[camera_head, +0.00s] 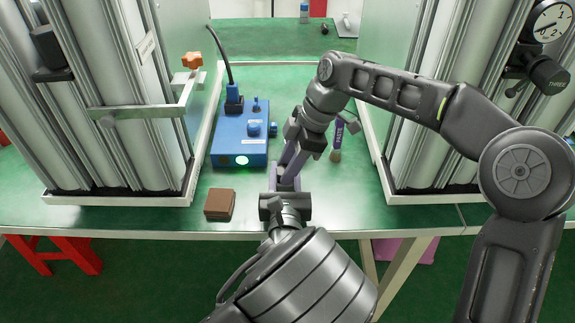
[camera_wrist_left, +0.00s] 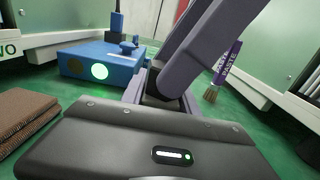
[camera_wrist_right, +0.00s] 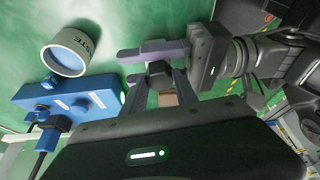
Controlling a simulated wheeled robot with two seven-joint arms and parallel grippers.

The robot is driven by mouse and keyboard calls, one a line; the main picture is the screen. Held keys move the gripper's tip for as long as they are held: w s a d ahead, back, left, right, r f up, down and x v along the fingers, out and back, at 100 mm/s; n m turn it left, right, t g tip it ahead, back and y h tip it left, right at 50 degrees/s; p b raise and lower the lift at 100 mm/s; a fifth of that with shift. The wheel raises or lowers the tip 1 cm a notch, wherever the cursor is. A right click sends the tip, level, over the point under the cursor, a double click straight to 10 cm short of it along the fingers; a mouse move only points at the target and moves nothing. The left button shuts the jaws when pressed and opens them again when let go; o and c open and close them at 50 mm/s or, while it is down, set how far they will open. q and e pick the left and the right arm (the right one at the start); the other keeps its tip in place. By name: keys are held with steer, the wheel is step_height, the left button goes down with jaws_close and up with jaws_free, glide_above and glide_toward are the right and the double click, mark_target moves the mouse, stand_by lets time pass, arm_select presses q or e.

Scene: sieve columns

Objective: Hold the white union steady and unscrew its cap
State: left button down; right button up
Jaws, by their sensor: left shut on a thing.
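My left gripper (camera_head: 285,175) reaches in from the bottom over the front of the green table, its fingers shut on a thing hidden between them. This fits the white union, but no white part of the union or its cap shows. My right gripper (camera_head: 290,155) comes down from above, its fingers crossing close to the left ones. In the right wrist view my right gripper's fingers (camera_wrist_right: 157,98) stand apart around the tip of my left gripper (camera_wrist_right: 140,65). In the left wrist view a large right finger (camera_wrist_left: 200,50) covers the space beyond my left fingers (camera_wrist_left: 160,95).
A blue box (camera_head: 240,140) with a lit green disc stands left of the grippers. A brown block (camera_head: 219,204) lies at the table's front edge. A brush (camera_head: 335,155) by a purple label and a waste cup (camera_wrist_right: 67,58) are close by. Sieve columns (camera_head: 120,90) flank both sides.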

mark_target(284, 166)
steer(key=o, duration=0.5)
steer(key=shift+r, duration=1.75)
steer(key=m+t, duration=0.1)
steer(key=m, duration=0.3)
steer(key=shift+s+t, duration=0.2)
steer(key=shift+t, duration=0.2)
steer(key=m, duration=0.2)
steer(key=m+t, duration=0.1)
steer(key=m, duration=0.1)
steer(key=shift+s+a+m+t+h, duration=0.1)
steer(key=shift+m+t+h, duration=0.2)
steer(key=shift+m+h, duration=0.1)
steer(key=m, duration=0.2)
steer(key=m+t+h, duration=0.1)
steer(key=m, duration=0.1)
steer(key=shift+a+m+h, duration=0.15)
steer(key=shift+m+h, duration=0.15)
steer(key=shift+m, duration=0.1)
steer(key=m+h, duration=0.1)
steer(key=m, duration=0.2)
steer(key=shift+m+t, duration=0.3)
